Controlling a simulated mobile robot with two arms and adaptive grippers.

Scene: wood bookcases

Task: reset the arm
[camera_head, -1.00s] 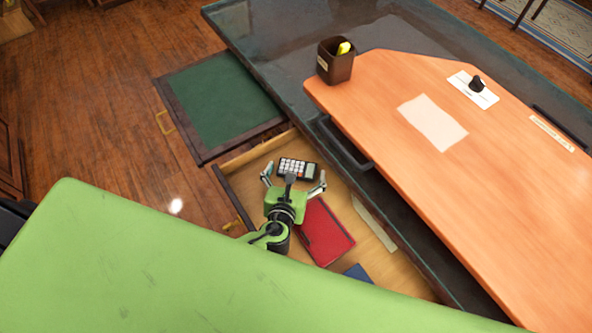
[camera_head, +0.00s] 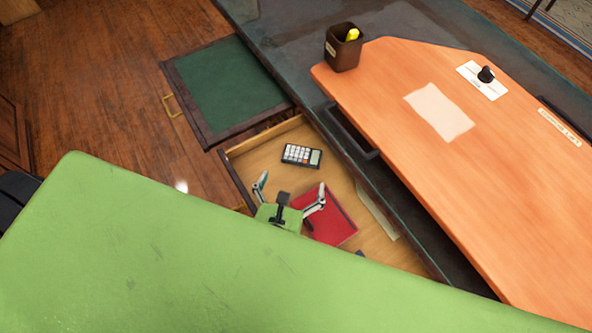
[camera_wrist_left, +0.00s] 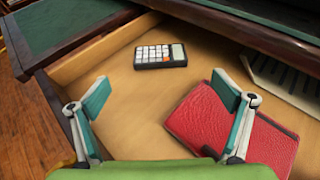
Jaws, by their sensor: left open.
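My left gripper (camera_head: 289,194) is open and empty above the open wooden drawer (camera_head: 262,153). It also shows in the left wrist view (camera_wrist_left: 162,105), with its two fingers spread wide. A calculator (camera_head: 301,155) lies in the drawer beyond the fingertips, apart from them. In the left wrist view the calculator (camera_wrist_left: 160,56) lies flat near the drawer's far part. A red book or folder (camera_head: 333,215) lies in the drawer, partly behind the right finger. My right gripper is in neither view.
The desk (camera_head: 275,35) has an orange top panel (camera_head: 430,90) with a dark pen cup (camera_head: 343,52), a paper and a black knob-like item on a white card. A green-topped pull-out panel (camera_head: 225,90) sits left of the drawer. A pale ruler-like strip (camera_head: 376,208) lies in the drawer.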

